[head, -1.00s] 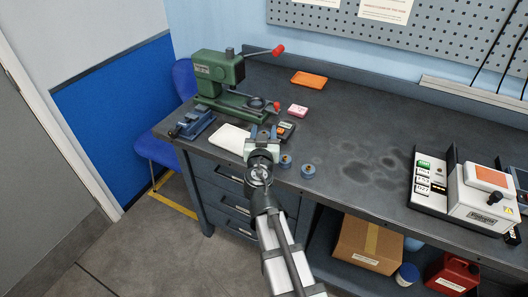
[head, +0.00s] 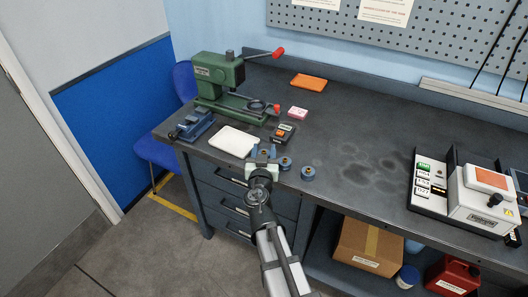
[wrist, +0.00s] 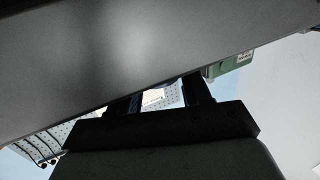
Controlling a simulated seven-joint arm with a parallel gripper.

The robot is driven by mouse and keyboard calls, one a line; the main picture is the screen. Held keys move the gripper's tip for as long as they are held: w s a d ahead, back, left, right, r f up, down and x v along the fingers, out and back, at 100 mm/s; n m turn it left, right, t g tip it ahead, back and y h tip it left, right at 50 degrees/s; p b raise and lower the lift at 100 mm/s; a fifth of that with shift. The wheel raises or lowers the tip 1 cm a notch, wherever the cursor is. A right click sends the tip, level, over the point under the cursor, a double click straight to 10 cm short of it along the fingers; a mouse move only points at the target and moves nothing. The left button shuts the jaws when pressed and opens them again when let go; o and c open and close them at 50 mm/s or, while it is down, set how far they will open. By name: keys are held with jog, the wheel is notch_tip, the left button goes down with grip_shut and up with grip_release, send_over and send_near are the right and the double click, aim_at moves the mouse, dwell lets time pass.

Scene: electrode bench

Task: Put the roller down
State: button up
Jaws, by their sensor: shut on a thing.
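My gripper (head: 264,150) is at the front edge of the bench, left of the middle. It is shut on the roller (head: 264,153), a small blue piece with a tan centre that shows only partly between the fingers. The roller is in line with two similar blue pieces, a near one (head: 285,163) and a farther one (head: 308,173). I cannot tell whether it touches the bench top. In the wrist view the two dark fingers (wrist: 168,100) show against a large grey surface, and the roller is mostly hidden.
A green press (head: 218,78) and a blue vise (head: 193,124) stand at the left. A white machine (head: 484,198) stands at the right. The bench middle is clear.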

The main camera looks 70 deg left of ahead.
jog(key=shift+f, duration=0.2)
jog(key=o, duration=1.1)
jog(key=shift+d, duration=0.1)
jog(key=v, duration=0.6)
jog(key=shift+s+d, duration=0.15)
jog(key=shift+d, duration=0.2)
jog(key=shift+c, duration=0.6)
jog(key=shift+s+d, duration=0.1)
jog(key=shift+d, duration=0.15)
jog(key=shift+c, duration=1.7)
